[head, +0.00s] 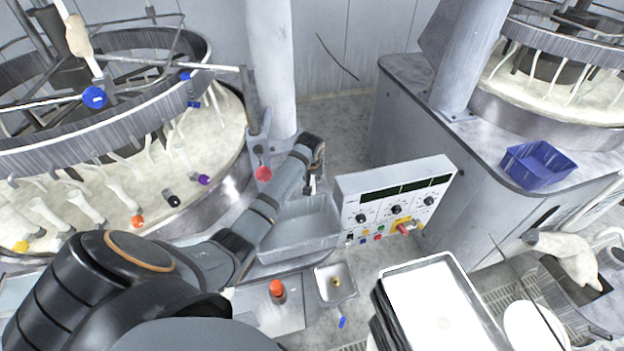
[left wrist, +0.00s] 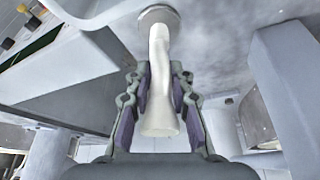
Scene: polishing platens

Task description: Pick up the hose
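A white hose (left wrist: 160,85) fills the middle of the left wrist view. It runs from a round grey fitting (left wrist: 158,15) at the top down between the two fingers, with its wider end near my gripper's palm. My left gripper (left wrist: 160,72) has its purple-padded fingers close in on both sides of the hose and looks shut on it. In the head view my left gripper (head: 311,184) is above the grey bin, left of the control box; the hose there is hidden or too small to make out. My right gripper is not in view.
A control box (head: 398,200) with knobs stands right of my left gripper, and a grey bin (head: 297,235) is below it. A platen machine (head: 215,130) is at left, another (head: 405,120) at right. A blue tray (head: 537,164) sits on the right machine. A column (head: 270,65) rises behind.

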